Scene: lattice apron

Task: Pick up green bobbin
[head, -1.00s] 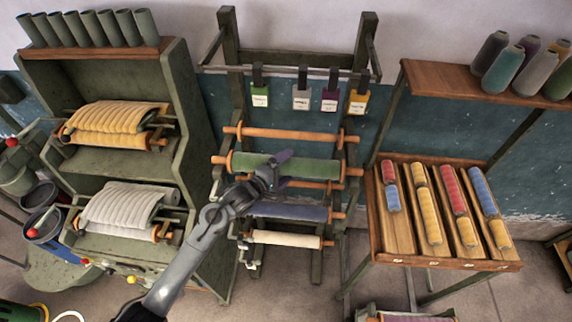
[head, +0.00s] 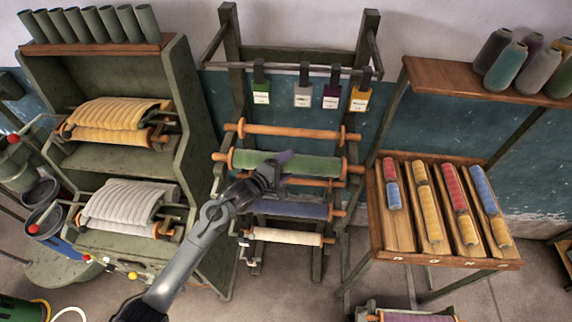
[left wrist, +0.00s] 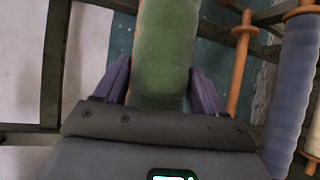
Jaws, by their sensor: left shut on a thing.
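The green bobbin (head: 310,166) is a thick roll of green cloth on an orange wooden rod. It lies level across the dark rack in the middle of the head view. My left gripper (head: 280,166) is at the bobbin, over its left-middle part. In the left wrist view the green bobbin (left wrist: 162,50) runs between the two purple fingers of the left gripper (left wrist: 158,88), one on each side, and the gripper is shut on it. The bobbin's lower part is hidden by the gripper body. My right gripper is not in view.
The rack holds a bare orange rod (head: 290,133) above, and a blue roll (head: 300,209) and cream roll (head: 287,237) below. Hanging tags (head: 331,96) are above. A shelf with folded cloth (head: 118,116) stands left; a wooden spool tray (head: 389,245) stands right.

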